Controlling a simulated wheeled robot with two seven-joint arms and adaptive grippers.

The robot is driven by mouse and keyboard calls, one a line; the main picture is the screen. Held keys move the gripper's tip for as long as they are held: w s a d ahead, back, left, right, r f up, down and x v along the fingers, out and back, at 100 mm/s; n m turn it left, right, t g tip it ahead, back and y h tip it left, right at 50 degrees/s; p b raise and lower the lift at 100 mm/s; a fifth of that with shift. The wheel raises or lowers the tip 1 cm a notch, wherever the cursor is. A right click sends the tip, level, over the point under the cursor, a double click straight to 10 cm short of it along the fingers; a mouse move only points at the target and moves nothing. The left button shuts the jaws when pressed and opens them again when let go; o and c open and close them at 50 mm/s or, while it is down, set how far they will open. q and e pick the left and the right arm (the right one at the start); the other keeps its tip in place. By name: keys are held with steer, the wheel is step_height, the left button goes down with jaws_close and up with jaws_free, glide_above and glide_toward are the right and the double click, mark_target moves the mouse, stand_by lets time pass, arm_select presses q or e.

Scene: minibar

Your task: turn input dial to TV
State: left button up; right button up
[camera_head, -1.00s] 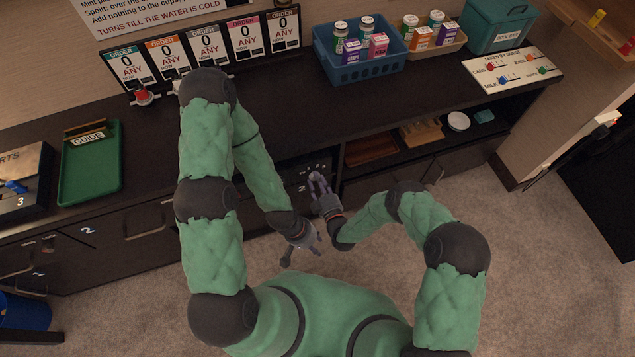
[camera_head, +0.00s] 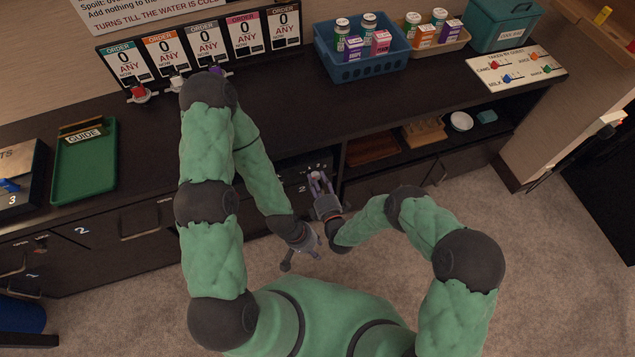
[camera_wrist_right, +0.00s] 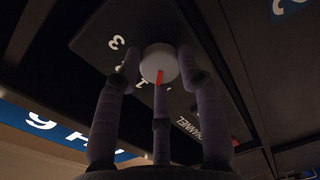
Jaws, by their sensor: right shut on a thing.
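In the right wrist view, a round white knob (camera_wrist_right: 159,66) with a red pointer sits on a dark panel (camera_wrist_right: 112,28). Digits, including 1 and 3, are beside it, and the word CHANNEL is printed at its lower right. My right gripper (camera_head: 318,180) is shut on this knob, its fingers around it. No TV mark or label naming an input dial is readable. In the head view the panel is small and partly hidden by my right gripper. My left gripper (camera_head: 301,258) hangs open and empty, below and left of the right one.
The dark counter (camera_head: 275,110) runs above the panel. It holds a blue basket (camera_head: 362,67), a green guide tray (camera_head: 85,175) and order cards (camera_head: 205,45). Shelves with a wooden rack (camera_head: 423,132) lie to the right. Carpeted floor is free in front.

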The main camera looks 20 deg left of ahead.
steer(key=n, duration=0.3)
steer(key=shift+d+f+h, duration=0.2)
steer(key=shift+d+h, duration=0.05)
steer(key=shift+h, duration=0.05)
steer(key=shift+w+r+n, duration=0.15)
steer(key=shift+r+n, duration=0.05)
steer(key=shift+n, duration=0.2)
steer(key=o, duration=1.1)
steer(key=shift+d, duration=0.1)
steer(key=shift+o, duration=0.2)
steer(key=shift+s, duration=0.25)
steer(key=v, duration=0.7)
